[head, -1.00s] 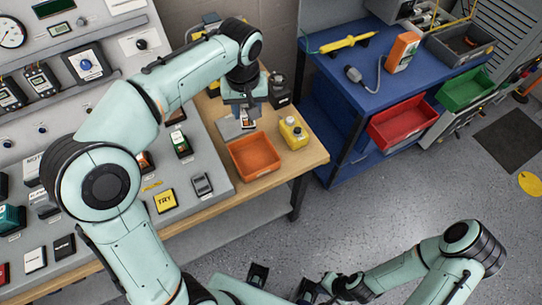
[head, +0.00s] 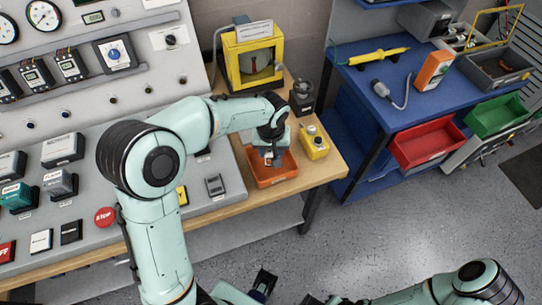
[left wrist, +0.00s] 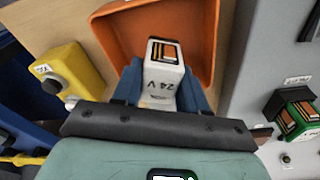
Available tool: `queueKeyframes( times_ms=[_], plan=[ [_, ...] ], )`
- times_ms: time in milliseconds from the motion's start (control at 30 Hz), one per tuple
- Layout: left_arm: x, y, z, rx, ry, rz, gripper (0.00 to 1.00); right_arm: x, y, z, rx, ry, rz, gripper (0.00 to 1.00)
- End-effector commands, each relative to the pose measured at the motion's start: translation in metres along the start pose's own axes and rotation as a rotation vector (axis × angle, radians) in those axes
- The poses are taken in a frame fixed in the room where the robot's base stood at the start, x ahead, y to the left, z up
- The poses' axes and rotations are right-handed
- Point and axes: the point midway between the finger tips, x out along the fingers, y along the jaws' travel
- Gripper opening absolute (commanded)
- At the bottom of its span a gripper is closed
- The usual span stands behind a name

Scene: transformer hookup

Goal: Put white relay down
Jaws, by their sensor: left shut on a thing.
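The white relay (left wrist: 163,85) is marked "24 V" and has an orange and black top. In the left wrist view it sits between the two blue fingers of my left gripper (left wrist: 160,95), which is shut on it. In the head view my left gripper (head: 268,158) points down over the orange tray (head: 262,179), and the relay is mostly hidden there. In the left wrist view the orange tray (left wrist: 205,25) lies behind the relay. I cannot tell whether the relay touches the tray floor.
A yellow box (head: 314,146) stands right of the tray, with a dark device (head: 302,97) behind it. A yellow-framed unit (head: 252,60) stands at the back. The grey panel (head: 225,205) is left of the tray. Red (head: 425,145) and green (head: 495,117) bins hang from the blue bench.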

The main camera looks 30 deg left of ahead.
Motion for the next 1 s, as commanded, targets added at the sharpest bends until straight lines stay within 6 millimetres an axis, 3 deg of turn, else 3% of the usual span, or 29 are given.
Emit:
queueKeyframes(
  times_ms=[100, 200, 600, 633, 700, 1000],
  plan=[
    [0.021, -0.001, 0.003, 0.000, -0.005, -0.004, 0.04, 0.003, 0.001, 0.000, 0.000, -0.001, 0.000, 0.00],
    [0.030, -0.001, 0.004, 0.000, -0.003, -0.002, 0.04, 0.004, 0.002, 0.000, 0.001, -0.001, 0.001, 0.00],
    [0.035, 0.000, 0.005, 0.000, -0.002, -0.001, 0.04, 0.007, 0.003, 0.001, 0.001, -0.002, 0.001, 0.00],
    [0.036, 0.000, 0.005, 0.000, -0.002, -0.001, 0.46, 0.007, 0.003, 0.001, 0.001, -0.003, 0.001, 0.00],
    [0.035, 0.000, 0.005, 0.000, -0.002, -0.001, 0.68, 0.006, 0.003, 0.001, 0.001, -0.002, 0.001, 0.00],
    [0.033, 0.000, 0.004, 0.000, -0.002, -0.001, 0.68, 0.005, 0.002, 0.001, 0.001, -0.002, 0.001, 0.00]
  ],
)
